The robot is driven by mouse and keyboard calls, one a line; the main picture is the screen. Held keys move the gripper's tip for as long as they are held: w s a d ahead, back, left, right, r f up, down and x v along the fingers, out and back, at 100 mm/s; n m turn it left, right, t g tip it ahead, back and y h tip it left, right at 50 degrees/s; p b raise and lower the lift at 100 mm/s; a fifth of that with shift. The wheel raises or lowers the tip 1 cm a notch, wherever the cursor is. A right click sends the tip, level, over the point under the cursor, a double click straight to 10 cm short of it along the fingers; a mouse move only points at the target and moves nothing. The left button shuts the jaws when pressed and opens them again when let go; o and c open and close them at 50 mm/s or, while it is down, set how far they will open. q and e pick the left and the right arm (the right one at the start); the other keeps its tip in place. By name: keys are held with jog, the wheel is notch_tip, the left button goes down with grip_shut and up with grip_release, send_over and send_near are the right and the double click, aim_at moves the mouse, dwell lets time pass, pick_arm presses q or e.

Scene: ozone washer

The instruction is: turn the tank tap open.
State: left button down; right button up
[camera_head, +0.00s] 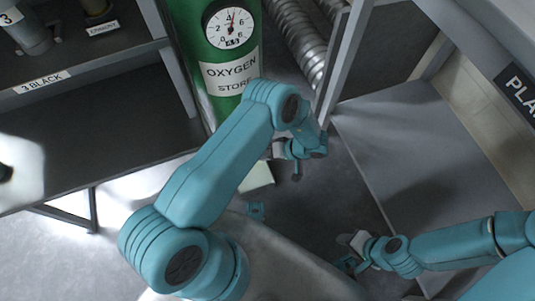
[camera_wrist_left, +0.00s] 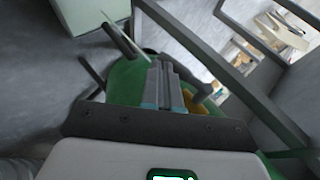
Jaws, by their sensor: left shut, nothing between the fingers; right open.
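The tank is a green cylinder (camera_head: 187,35) marked OXYGEN STORE, upright at the top middle of the head view, with a round white gauge (camera_head: 231,26). Its green body (camera_wrist_left: 125,78) also shows in the left wrist view, behind the fingers. My left gripper (camera_wrist_left: 165,88) is shut and empty, close in front of the green body. A thin grey bar (camera_wrist_left: 124,42) slants beside the fingertips, and a yellow-brown part (camera_wrist_left: 190,101) is partly hidden to their right. I cannot tell which is the tap. My right gripper (camera_head: 351,256) is open and empty at the lower right.
A grey shelf (camera_head: 95,140) marked 3 BLACK stands at the left. Ribbed silver hose (camera_head: 301,45) and a metal post (camera_head: 340,60) are right of the tank. A grey bench surface (camera_head: 425,150) lies at the right. Grey frame bars (camera_wrist_left: 250,85) run close to the left gripper's right side.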

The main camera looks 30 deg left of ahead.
pick_arm(q)
jog(key=shift+s+f, duration=0.15)
jog(key=shift+f, duration=0.05)
pick_arm(e)
jog(key=shift+a, duration=0.1)
dwell(0.5)
